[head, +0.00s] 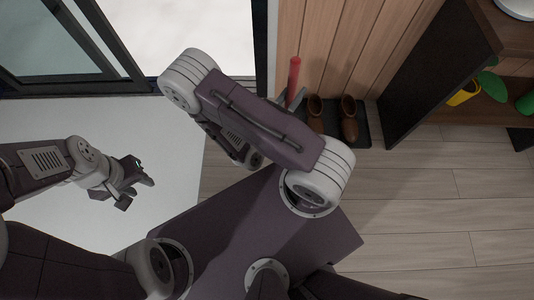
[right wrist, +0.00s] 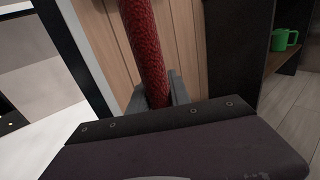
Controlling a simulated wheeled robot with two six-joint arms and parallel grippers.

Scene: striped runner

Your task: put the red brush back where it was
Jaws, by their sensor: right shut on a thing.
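The red brush (head: 294,80) shows in the head view as a slim red handle, upright against the wood-panelled wall behind my right arm. Its lower end is hidden there. In the right wrist view the textured red handle of the brush (right wrist: 146,45) runs down between the fingers of my right gripper (right wrist: 160,92), which is shut on it.
A pair of brown shoes (head: 348,121) stands on a dark tray (head: 362,134) by the wall. A dark shelf unit (head: 432,75) at the right holds a yellow item (head: 463,94) and green items; a green mug (right wrist: 280,40) shows in the right wrist view. Wooden floor (head: 430,210) is clear at the right.

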